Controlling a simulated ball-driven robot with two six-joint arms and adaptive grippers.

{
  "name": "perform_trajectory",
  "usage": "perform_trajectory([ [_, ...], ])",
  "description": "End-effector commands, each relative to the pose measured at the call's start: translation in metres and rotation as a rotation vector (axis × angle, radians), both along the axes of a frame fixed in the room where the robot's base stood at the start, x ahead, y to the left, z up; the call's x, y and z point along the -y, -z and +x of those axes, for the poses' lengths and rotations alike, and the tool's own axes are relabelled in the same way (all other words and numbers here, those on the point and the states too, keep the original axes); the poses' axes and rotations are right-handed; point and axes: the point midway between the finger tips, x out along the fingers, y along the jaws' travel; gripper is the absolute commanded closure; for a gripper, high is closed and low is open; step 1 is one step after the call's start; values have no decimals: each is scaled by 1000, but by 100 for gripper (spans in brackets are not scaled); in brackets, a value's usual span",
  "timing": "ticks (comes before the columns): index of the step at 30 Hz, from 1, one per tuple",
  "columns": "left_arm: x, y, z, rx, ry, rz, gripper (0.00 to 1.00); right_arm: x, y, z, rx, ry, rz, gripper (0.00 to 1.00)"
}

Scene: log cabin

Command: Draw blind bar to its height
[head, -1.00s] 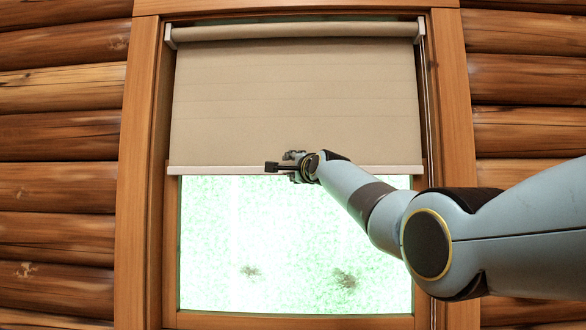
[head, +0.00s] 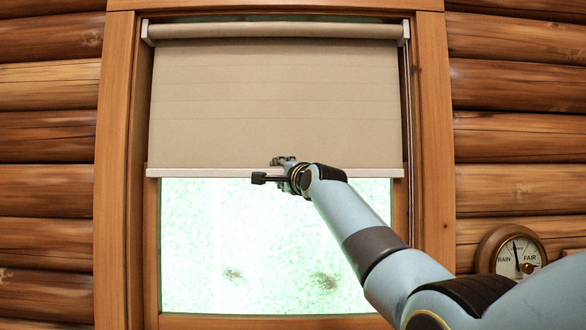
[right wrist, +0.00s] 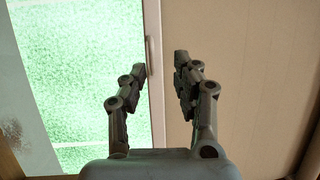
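The blind bar (head: 205,173) is a thin pale strip along the bottom edge of a beige roller blind (head: 270,100). It hangs level, about halfway down the window. In the right wrist view the bar (right wrist: 154,75) shows as a white strip between the two spread fingers of the gripper (right wrist: 163,65). The fingers stand apart, and contact with the bar cannot be seen. My left gripper is not in view.
A wooden frame (head: 433,140) surrounds the window. The bright pane (head: 250,240) below the bar is clear. A thin cord or rod (head: 409,110) runs down the frame's right side. A round barometer (head: 517,258) hangs on the log wall at the lower right.

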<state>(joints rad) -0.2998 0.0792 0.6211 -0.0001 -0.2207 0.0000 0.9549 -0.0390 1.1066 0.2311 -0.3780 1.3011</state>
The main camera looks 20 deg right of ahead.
Motion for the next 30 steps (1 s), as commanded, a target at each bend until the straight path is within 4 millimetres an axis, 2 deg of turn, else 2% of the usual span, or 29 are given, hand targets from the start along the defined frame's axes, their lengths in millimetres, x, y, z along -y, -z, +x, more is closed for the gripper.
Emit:
perform_trajectory([
  [9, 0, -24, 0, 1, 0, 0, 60, 3, 1, -24, -1, 0, -1, 70],
  [19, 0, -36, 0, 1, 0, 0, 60, 6, 5, -50, 0, 0, -1, 70],
  [30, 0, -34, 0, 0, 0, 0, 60, 9, 10, -73, -1, 0, 0, 70],
])
